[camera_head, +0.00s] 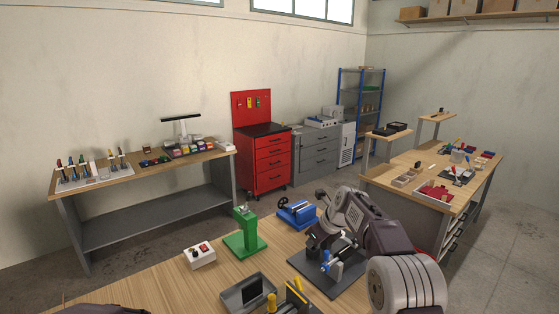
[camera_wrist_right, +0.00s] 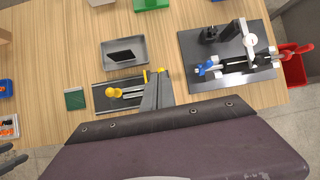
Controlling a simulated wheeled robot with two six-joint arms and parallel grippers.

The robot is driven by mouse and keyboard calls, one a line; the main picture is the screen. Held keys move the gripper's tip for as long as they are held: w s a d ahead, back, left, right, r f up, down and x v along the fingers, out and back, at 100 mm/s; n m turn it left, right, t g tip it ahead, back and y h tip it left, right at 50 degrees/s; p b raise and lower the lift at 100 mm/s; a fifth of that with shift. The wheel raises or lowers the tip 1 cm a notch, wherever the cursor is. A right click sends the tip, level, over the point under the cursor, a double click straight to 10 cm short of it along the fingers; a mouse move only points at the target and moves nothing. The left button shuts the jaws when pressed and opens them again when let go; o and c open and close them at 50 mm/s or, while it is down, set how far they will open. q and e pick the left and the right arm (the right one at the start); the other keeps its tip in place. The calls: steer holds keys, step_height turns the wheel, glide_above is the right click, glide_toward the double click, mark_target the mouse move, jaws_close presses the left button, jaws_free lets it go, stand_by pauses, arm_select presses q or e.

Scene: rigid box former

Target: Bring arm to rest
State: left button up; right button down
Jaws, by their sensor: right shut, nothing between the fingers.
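My right arm (camera_head: 388,236) comes in from the lower right in the head view and is folded above the workbench. My right gripper (camera_head: 322,238) hangs over a dark base plate (camera_head: 340,279) with a blue-handled fixture, shut with nothing in it. Whether it touches the fixture cannot be told. The plate also shows at the right in the right wrist view (camera_wrist_right: 197,52). A dark part of my own arm fills the bottom of that view.
On the wooden bench (camera_head: 148,292) are a green stand (camera_head: 245,236), a blue vise (camera_head: 297,212), a white switch box (camera_head: 200,256) and a grey tray (camera_head: 232,301). A fixture with yellow knobs (camera_wrist_right: 114,92) and a red bin (camera_wrist_right: 295,65) also show.

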steer(key=s+d+f+n+g+h+b, duration=0.1)
steer(key=s+d+f+n, duration=0.1)
steer(key=s+f+n, duration=0.3)
steer(key=s+d+f+n+g+h+b, duration=0.1)
steer(key=s+f+n, duration=0.4)
steer(key=s+n, duration=0.8)
steer(key=s+d+f+n+g+h+b, duration=0.1)
steer(key=s+d+f+n, duration=0.3)
steer(key=s+n, duration=0.5)
steer(key=s+f+g, duration=0.1)
steer(key=s+f, duration=0.1)
steer(key=s, duration=0.6)
steer(key=shift+n, duration=0.3)
steer(key=shift+s, duration=0.25)
